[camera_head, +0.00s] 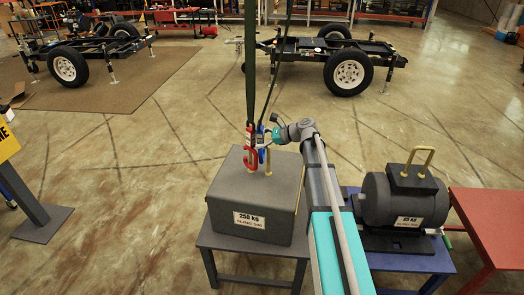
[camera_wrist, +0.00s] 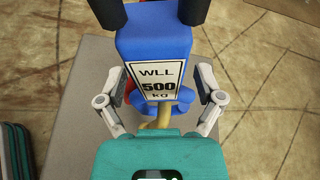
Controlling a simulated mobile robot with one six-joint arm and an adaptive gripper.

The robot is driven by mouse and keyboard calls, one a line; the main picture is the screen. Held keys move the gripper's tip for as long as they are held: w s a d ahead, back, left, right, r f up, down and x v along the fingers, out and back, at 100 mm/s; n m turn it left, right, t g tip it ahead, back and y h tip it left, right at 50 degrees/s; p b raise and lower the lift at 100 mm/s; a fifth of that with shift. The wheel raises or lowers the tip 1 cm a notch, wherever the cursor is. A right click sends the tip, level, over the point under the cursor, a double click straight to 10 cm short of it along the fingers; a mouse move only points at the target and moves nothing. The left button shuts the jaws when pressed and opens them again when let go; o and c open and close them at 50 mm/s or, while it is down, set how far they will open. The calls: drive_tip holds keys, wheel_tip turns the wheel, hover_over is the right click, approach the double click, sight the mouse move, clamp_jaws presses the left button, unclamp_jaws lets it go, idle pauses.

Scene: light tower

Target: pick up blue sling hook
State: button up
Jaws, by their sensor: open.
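The blue sling hook (camera_wrist: 150,48) fills the middle of the wrist view, with a white label reading WLL 500 kg. In the head view the blue sling hook (camera_head: 262,132) hangs on a dark sling just above the grey 250 kg box (camera_head: 235,190). My gripper (camera_wrist: 160,85) is open, with one finger on each side of the hook's body. Whether the fingers touch it cannot be told. In the head view my gripper (camera_head: 274,132) reaches the hook from the right.
A red hook (camera_head: 251,158) hangs right beside the blue one. A brass lifting eye (camera_head: 268,163) stands on the box top below. A grey motor (camera_head: 400,200) with a brass handle sits on a blue stand at right. A red table (camera_head: 490,222) stands farther right.

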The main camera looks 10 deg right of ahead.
clamp_jaws()
idle(0.3)
drive_tip(key=shift+r, duration=0.15)
drive_tip(key=shift+r+p, duration=0.8)
drive_tip(key=shift+p, duration=0.2)
drive_tip(key=s+a, duration=0.2)
drive_tip(key=s, duration=0.6)
drive_tip(key=s+a, duration=0.3)
drive_tip(key=s, duration=0.6)
drive_tip(key=shift+a+f, duration=0.2)
drive_tip(key=shift+a, duration=0.05)
